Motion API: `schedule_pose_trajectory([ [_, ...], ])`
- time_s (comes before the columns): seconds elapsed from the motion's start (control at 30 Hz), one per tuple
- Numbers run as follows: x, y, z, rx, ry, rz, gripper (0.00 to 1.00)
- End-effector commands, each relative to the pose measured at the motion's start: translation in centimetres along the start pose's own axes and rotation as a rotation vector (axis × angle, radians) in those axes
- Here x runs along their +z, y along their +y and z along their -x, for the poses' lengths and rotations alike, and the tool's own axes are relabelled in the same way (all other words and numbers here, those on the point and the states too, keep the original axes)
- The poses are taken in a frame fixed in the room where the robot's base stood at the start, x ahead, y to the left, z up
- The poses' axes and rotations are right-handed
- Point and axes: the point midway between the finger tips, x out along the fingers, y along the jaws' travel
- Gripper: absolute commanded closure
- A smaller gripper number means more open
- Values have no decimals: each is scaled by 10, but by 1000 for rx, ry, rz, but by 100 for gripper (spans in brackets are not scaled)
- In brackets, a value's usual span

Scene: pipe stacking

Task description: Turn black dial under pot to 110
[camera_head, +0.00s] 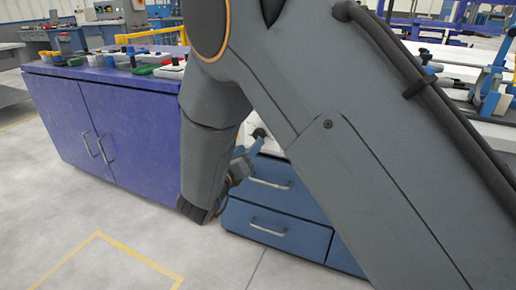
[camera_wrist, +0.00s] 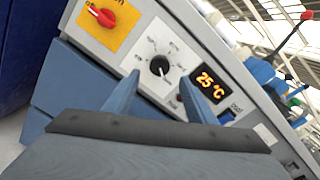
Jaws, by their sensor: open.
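The black dial (camera_wrist: 159,66) sits on a white scale plate on a pale control panel in the wrist view. A display (camera_wrist: 209,84) beside it on the right reads 25 °C in orange. My gripper (camera_wrist: 157,88) is open, with one blue finger at the lower left of the dial and the other at its lower right. The fingers appear apart from the dial; exact depth is hard to tell. The pot is not visible. In the head view my arm hides the panel and most of the gripper.
A red switch (camera_wrist: 102,17) on a yellow plate is left of the dial. A blue drawer cabinet (camera_head: 272,222) stands below the panel. A purple cabinet (camera_head: 105,125) with small items on top is on the left. The floor in front is clear.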

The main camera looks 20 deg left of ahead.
Motion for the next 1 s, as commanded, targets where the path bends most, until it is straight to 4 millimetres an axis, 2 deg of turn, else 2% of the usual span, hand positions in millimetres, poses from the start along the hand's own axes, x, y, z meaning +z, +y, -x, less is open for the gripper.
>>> schedule_pose_trajectory([
  [0.07, -2, 5, 3, -19, -12, -33, 49],
  [0.17, -1, 4, -2, -28, -15, -46, 49],
  [0.6, 0, 2, -63, -26, -14, -44, 49],
  [0.73, 0, 2, -71, -25, -15, -42, 49],
  [1.0, 0, 2, -72, -24, -14, -41, 49],
])
